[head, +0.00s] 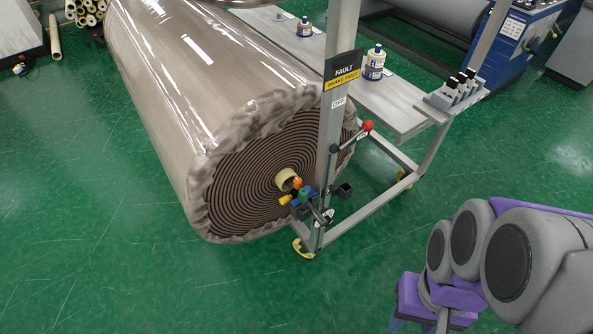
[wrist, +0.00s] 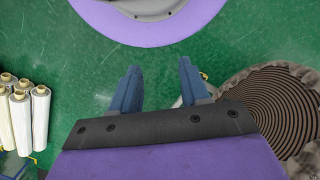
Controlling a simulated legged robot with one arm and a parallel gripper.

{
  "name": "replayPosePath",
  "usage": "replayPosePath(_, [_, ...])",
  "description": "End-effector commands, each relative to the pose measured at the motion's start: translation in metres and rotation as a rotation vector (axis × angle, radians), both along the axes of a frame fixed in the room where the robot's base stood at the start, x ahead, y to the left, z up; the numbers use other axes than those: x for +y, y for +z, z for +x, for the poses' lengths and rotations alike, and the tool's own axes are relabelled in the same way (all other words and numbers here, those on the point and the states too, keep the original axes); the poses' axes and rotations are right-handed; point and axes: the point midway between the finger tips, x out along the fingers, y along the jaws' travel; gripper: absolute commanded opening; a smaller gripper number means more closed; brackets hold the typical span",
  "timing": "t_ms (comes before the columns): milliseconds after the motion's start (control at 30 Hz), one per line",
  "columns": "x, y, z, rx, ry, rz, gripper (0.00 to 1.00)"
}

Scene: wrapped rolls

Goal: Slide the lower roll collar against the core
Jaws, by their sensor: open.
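A large wrapped roll (head: 190,90) lies on its side, its dark spiral end facing the front. A pale core (head: 287,180) sticks out of the middle of that end. A blue fitting with orange, green and yellow knobs (head: 303,197) sits beside the core, at the lower part of a grey upright post; I cannot tell which part is the collar or whether it touches the core. In the wrist view the spiral end (wrist: 265,105) shows at the right. My gripper (wrist: 158,78) is open and empty, its blue fingers apart over green floor, well away from the roll.
The upright post (head: 335,110) with a fault sign and a red-knobbed lever stands before the roll end. A grey bench (head: 400,105) with bottles (head: 374,64) runs behind it. White rolls (wrist: 22,115) stand at the wrist view's left. Green floor is clear in front.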

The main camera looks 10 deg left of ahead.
Motion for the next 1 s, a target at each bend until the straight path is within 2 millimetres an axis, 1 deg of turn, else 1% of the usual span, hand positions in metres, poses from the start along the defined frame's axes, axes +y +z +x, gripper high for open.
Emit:
replayPosePath(267, [0.000, 0.000, 0.000, 0.000, 0.000, 0.000, 0.46])
replayPosePath(400, [0.003, -0.002, 0.004, -0.004, -0.003, 0.004, 0.56])
replayPosePath(467, [0.008, -0.005, 0.012, -0.013, -0.008, 0.013, 0.56])
replayPosePath(567, [0.025, -0.014, 0.039, -0.052, -0.036, 0.039, 0.56])
replayPosePath(667, [0.052, -0.029, 0.075, -0.103, -0.085, 0.080, 0.56])
replayPosePath(700, [0.065, -0.035, 0.091, -0.125, -0.111, 0.099, 0.56])
replayPosePath(767, [0.084, -0.045, 0.113, -0.158, -0.153, 0.126, 0.56])
replayPosePath(800, [0.097, -0.052, 0.126, -0.175, -0.183, 0.144, 0.56])
replayPosePath(867, [0.117, -0.062, 0.146, -0.203, -0.229, 0.171, 0.56])
replayPosePath(900, [0.130, -0.069, 0.158, -0.220, -0.262, 0.188, 0.56])
replayPosePath(1000, [0.162, -0.089, 0.186, -0.259, -0.348, 0.228, 0.56])
